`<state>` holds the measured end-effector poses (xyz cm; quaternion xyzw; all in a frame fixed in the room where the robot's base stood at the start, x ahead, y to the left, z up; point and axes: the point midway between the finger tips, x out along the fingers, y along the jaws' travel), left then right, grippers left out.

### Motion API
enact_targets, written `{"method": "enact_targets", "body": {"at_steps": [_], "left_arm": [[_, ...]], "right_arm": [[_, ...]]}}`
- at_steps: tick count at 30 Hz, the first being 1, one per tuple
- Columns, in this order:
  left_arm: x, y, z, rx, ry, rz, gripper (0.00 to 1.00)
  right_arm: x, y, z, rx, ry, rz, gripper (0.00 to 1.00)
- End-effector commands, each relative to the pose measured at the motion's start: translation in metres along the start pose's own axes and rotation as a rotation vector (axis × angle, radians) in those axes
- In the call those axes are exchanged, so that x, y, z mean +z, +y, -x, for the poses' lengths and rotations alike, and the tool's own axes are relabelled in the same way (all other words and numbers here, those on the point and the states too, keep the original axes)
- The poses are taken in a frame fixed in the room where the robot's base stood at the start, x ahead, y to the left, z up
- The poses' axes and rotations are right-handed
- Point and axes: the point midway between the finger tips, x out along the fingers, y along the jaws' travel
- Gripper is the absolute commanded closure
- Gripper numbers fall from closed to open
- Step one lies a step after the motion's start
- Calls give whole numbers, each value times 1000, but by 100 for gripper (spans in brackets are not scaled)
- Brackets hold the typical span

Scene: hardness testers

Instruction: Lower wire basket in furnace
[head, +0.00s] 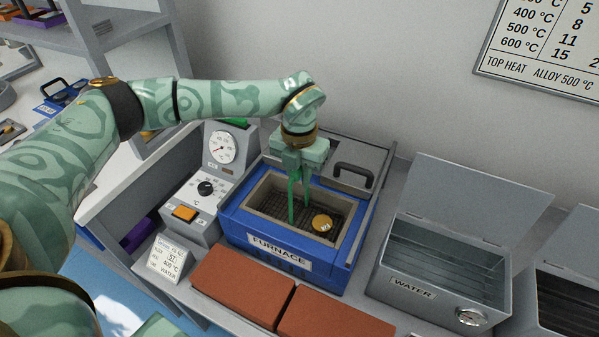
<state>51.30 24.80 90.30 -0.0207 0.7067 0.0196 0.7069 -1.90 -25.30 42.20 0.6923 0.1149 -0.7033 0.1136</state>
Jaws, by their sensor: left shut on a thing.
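The blue furnace (236,222) stands on the bench with its top opening uncovered. A dark wire basket (268,205) shows inside the opening, below the rim. A round brass-coloured disc (322,223) with small markings lies in it at the right. My left gripper (299,218) points straight down into the opening, its green fingers shut on the wire basket. The exact grip point is hidden by the fingers, and I cannot tell whether the basket touches the furnace floor. My right gripper is not in view.
A grey lid with a black handle (352,175) lies behind the opening. A control box with dial (206,188) stands left, red-brown bricks (243,284) in front. An open-lidded water tank (440,265) is at right. A card (168,258) reads 400 °C, water.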

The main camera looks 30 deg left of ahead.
Motion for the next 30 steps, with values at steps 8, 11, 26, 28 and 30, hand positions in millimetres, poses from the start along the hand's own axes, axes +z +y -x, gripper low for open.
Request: {"method": "enact_targets", "body": {"at_steps": [8, 11, 26, 28, 30], "left_arm": [[0, 0, -3, -1, -1, 0, 100], [1, 0, -5, -1, -2, 0, 100], [0, 0, -6, 1, 1, 0, 55], [0, 0, 1, 1, -1, 0, 55], [1, 0, 12, 0, -4, 0, 55]], "right_arm": [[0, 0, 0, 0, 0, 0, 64], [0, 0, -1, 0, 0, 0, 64], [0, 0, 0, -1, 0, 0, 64], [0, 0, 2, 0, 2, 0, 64], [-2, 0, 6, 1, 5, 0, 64]]}}
